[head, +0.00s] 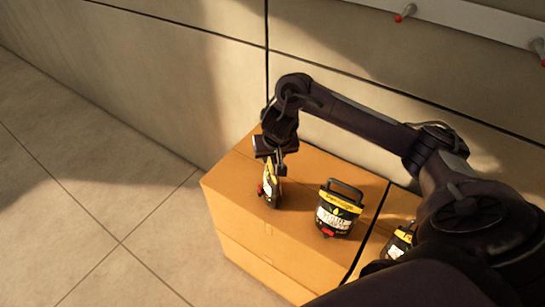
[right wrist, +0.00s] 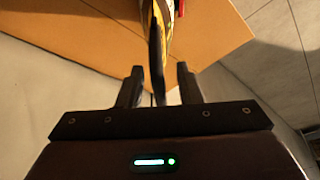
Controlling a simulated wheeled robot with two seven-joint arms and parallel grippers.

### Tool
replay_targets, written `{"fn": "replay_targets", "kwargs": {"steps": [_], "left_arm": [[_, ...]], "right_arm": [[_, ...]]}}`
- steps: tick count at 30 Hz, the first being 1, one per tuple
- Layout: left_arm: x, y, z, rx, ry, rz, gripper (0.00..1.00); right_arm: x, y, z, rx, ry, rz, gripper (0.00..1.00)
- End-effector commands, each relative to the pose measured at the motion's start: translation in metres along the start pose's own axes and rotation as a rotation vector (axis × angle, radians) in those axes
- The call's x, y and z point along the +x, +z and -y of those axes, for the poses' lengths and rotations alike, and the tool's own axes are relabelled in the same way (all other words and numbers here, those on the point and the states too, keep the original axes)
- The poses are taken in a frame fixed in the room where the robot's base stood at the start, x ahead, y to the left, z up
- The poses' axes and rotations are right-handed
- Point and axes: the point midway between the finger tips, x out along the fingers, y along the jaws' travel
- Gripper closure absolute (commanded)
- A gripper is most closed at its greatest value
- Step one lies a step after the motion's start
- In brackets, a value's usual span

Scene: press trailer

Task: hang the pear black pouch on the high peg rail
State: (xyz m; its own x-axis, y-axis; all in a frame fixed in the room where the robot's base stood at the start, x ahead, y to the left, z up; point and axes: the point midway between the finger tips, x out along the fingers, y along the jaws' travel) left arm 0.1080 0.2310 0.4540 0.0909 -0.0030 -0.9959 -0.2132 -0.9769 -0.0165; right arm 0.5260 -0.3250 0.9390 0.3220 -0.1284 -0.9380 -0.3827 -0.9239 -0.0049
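Three black pouches with yellow bands, white labels and red caps stand on a cardboard box top. The left pouch (head: 270,188) is seen nearly edge-on under my right gripper (head: 271,167). The middle pouch (head: 339,212) faces me with its black handle up. The third pouch (head: 399,242) is partly hidden by my arm. I cannot read which one is pear. In the right wrist view my right gripper (right wrist: 158,80) is open, its fingers on either side of the left pouch's black handle (right wrist: 157,55), with gaps both sides. My left gripper is out of view.
A white peg rail (head: 470,17) with red-tipped pegs (head: 404,13) runs along the wall at the top right. The cardboard box (head: 235,200) stands against the panelled wall. The tiled floor at left is clear.

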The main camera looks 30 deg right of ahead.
Motion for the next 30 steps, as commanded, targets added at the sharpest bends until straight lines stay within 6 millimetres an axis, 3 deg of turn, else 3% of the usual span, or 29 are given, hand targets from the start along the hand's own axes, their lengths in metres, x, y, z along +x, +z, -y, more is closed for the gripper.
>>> {"fn": "replay_targets", "kwargs": {"steps": [1, 3, 12, 17, 26, 29, 30], "left_arm": [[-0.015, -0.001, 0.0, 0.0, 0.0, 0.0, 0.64], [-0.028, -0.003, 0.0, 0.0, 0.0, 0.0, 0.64], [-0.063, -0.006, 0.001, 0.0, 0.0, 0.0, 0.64], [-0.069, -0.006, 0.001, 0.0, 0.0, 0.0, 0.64], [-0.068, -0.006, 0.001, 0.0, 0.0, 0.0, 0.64], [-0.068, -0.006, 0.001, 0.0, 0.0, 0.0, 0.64], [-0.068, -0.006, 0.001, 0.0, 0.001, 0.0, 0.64]], "right_arm": [[-0.02, -0.005, 0.0, -0.002, 0.0, -0.006, 0.68], [-0.036, -0.005, -0.001, -0.001, 0.001, -0.005, 0.68], [-0.088, -0.004, -0.001, 0.0, 0.0, -0.004, 0.68], [-0.097, -0.001, 0.0, 0.001, 0.0, -0.001, 0.68], [-0.096, 0.002, 0.004, -0.01, -0.011, 0.004, 0.68], [-0.09, 0.016, 0.034, -0.085, -0.09, 0.025, 0.68], [-0.087, 0.026, 0.056, -0.139, -0.151, 0.037, 0.68]]}}
